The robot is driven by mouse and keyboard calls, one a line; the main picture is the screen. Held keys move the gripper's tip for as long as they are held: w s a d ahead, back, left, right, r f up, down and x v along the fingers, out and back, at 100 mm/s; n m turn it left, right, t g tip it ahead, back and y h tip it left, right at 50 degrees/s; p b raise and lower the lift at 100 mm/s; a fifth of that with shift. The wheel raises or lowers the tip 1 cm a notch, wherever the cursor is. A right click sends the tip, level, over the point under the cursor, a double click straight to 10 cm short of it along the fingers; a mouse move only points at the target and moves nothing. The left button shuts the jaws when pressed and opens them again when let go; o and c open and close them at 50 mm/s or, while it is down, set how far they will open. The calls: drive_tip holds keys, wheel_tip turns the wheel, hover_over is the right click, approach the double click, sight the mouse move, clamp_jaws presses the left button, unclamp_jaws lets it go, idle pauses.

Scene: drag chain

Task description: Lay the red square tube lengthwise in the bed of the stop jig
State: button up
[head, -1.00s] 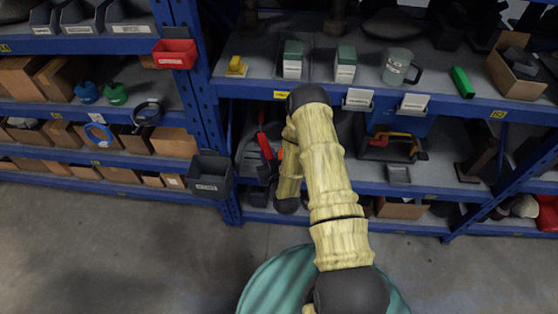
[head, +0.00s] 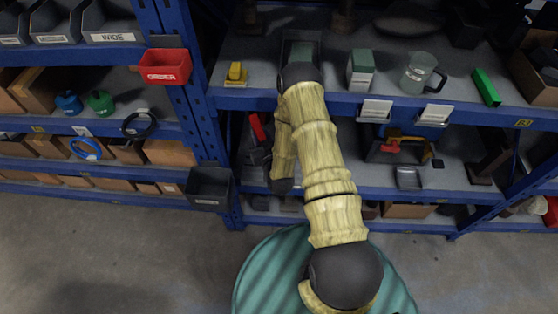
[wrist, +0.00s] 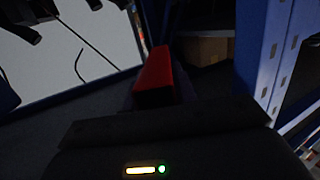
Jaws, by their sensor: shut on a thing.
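The red square tube (wrist: 154,78) shows in the wrist view, just beyond the dark gripper body, with its long side running away from me. My gripper (wrist: 155,106) is shut on the tube; its fingertips are hard to make out in the dark. I cannot make out the stop jig for certain in either view.
A blue rack post (wrist: 262,50) stands close on the right in the wrist view. The upper shelf holds a yellow block (head: 236,74), a green-topped box (head: 361,70), a mug (head: 420,73) and a green bar (head: 487,87). A dark bin (head: 209,187) hangs at the left post.

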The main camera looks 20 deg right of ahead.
drive_tip(key=shift+s+d, duration=0.1)
drive_tip(key=shift+s, duration=0.05)
drive_tip(key=shift+f, duration=0.2)
wheel_tip(320, 180, down, 18)
drive_tip(key=b, duration=1.8)
drive_tip(key=shift+r, duration=0.15)
drive_tip(key=s+r+p, duration=0.4)
drive_tip(key=r+p, duration=0.3)
drive_tip(key=r, duration=0.2)
drive_tip(key=shift+s+r, duration=0.15)
